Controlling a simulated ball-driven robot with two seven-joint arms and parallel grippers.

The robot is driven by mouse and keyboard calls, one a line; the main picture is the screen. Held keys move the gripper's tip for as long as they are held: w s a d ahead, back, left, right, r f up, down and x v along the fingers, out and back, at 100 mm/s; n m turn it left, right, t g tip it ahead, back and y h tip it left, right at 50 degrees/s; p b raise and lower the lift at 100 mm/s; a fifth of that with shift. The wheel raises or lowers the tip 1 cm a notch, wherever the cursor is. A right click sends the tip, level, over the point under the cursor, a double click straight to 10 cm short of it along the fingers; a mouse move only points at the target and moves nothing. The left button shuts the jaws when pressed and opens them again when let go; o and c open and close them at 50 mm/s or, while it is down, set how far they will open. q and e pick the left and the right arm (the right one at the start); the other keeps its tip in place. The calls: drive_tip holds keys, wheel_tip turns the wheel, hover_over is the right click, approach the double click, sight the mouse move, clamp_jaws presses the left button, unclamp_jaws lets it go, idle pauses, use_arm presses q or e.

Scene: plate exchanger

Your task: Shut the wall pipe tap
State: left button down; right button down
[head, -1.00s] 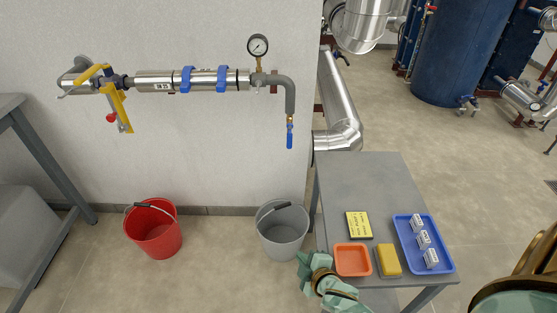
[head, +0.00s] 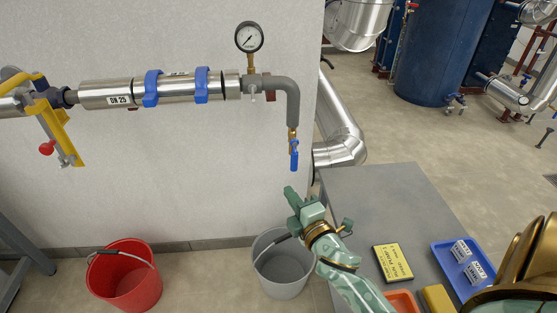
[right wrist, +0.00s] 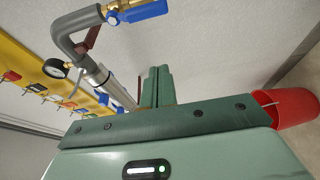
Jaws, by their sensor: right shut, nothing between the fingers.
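The wall pipe (head: 110,93) runs along the white wall and bends down at a grey elbow (head: 288,92). At its lower end is a brass tap (head: 292,133) with a blue lever handle (head: 294,156), which hangs down in line with the outlet. The blue handle also shows at the top of the right wrist view (right wrist: 146,11), beside the brass body (right wrist: 115,6). My right gripper (head: 291,196) is shut and empty, a little below the blue handle and apart from it. Its closed fingers show in the right wrist view (right wrist: 157,86). My left gripper is out of view.
A pressure gauge (head: 249,37) stands on the pipe. A yellow fitting (head: 63,135) with a red knob is at its left. A grey bucket (head: 284,278) stands below the tap, a red bucket (head: 131,281) farther left. A grey table (head: 372,207) is at the right.

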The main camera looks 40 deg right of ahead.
sight(294, 156)
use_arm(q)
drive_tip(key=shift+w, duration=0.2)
use_arm(e)
drive_tip(key=shift+w+r, duration=0.1)
drive_tip(key=shift+r, duration=0.1)
